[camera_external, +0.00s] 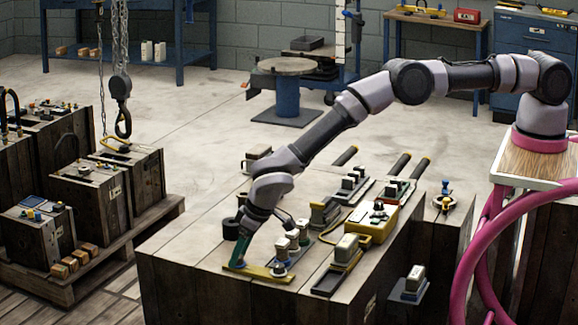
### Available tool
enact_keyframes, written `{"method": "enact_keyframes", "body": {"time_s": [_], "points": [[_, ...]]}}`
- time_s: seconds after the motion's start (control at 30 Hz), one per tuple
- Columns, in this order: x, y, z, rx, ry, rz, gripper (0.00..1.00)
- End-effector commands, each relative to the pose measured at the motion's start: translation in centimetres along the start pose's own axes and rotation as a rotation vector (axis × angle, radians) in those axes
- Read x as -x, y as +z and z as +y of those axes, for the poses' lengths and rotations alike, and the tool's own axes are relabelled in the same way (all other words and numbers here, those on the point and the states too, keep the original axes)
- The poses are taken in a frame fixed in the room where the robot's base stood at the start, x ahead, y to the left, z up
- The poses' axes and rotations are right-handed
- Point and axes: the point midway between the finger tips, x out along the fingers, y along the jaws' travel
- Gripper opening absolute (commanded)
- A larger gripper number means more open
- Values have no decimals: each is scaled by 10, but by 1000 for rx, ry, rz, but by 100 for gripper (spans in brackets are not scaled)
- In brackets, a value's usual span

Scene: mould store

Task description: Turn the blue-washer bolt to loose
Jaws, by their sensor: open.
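My gripper (254,238) reaches down over the near left part of the wooden block top. It is open, and its lower part is hard to make out among the small fittings. I cannot tell whether the gripper touches either. A small blue-topped piece (445,187) stands on a round mount at the far right.
Several fittings crowd the block top, including a yellow box (371,222) and a grey-topped clamp block (346,248). A chain hook (122,118) hangs at left above wooden crates (89,195) on a pallet. The floor behind is mostly free.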

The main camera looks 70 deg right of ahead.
Motion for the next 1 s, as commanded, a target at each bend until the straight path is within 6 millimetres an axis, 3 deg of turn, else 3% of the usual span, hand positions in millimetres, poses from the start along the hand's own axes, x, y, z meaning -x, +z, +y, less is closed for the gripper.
{"method": "enact_keyframes", "body": {"time_s": [0.1, 0.17, 0.27, 0.3, 0.67, 1.0], "points": [[0, 0, 0, 0, 0, 0, 64], [0, 0, 0, 0, 0, 0, 45], [0, 0, 0, 0, 0, 0, 7], [0, 0, 0, 0, 0, 0, 0], [1, -1, 1, 39, -16, 0, 0], [0, -1, 3, 247, -104, -1, 0]]}}
